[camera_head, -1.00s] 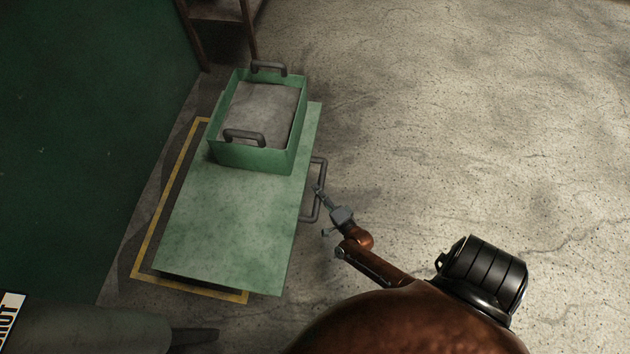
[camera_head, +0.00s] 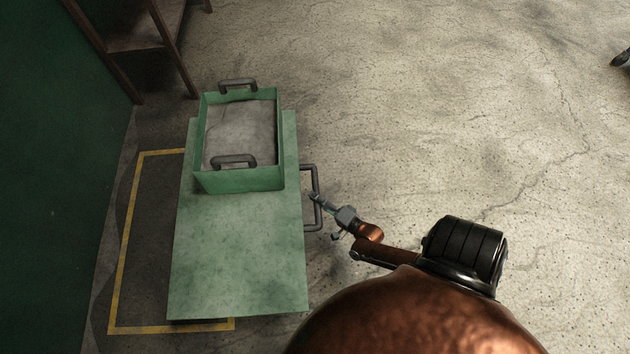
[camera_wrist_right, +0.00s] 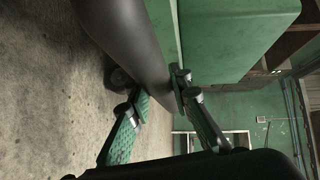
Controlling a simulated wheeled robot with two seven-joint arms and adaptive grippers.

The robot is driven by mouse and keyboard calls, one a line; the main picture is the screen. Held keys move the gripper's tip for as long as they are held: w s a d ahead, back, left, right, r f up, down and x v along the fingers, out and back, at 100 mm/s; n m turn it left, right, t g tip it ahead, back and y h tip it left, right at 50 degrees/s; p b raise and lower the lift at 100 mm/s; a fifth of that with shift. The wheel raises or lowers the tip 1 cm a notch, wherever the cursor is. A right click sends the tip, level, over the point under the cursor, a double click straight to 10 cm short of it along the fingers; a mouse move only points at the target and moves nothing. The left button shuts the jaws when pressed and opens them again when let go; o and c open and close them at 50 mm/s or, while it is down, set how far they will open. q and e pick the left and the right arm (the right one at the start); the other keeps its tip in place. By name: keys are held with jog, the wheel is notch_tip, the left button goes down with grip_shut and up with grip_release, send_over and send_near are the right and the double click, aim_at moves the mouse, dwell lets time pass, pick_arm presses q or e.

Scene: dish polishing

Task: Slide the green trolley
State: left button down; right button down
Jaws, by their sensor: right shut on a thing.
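The green trolley (camera_head: 240,255) is a flat green platform on the floor, with a grey bar handle (camera_head: 317,180) on its right side. A green box (camera_head: 240,180) with two dark handles and a grey filling stands on its far half. My right gripper (camera_head: 316,197) is shut on the bar handle. In the right wrist view the dark bar (camera_wrist_right: 135,45) passes between the two green-padded fingers (camera_wrist_right: 160,100), and a dark wheel shows beside it. My left gripper is not in view.
A yellow floor outline (camera_head: 125,245) lies to the left of the trolley, partly under it. A green wall (camera_head: 50,180) stands at the left. A brown shelf frame (camera_head: 150,45) is behind. The concrete floor to the right (camera_head: 470,130) is open.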

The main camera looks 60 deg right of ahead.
jog(key=shift+s+d+f, duration=0.1)
jog(key=shift+s+d, duration=0.15)
jog(key=c, duration=2.1)
grip_release()
jog(key=shift+s+d, duration=0.1)
jog(key=o, duration=0.4)
jog(key=shift+w+a, duration=0.2)
jog(key=shift+c, duration=0.2)
jog(key=v, duration=1.2)
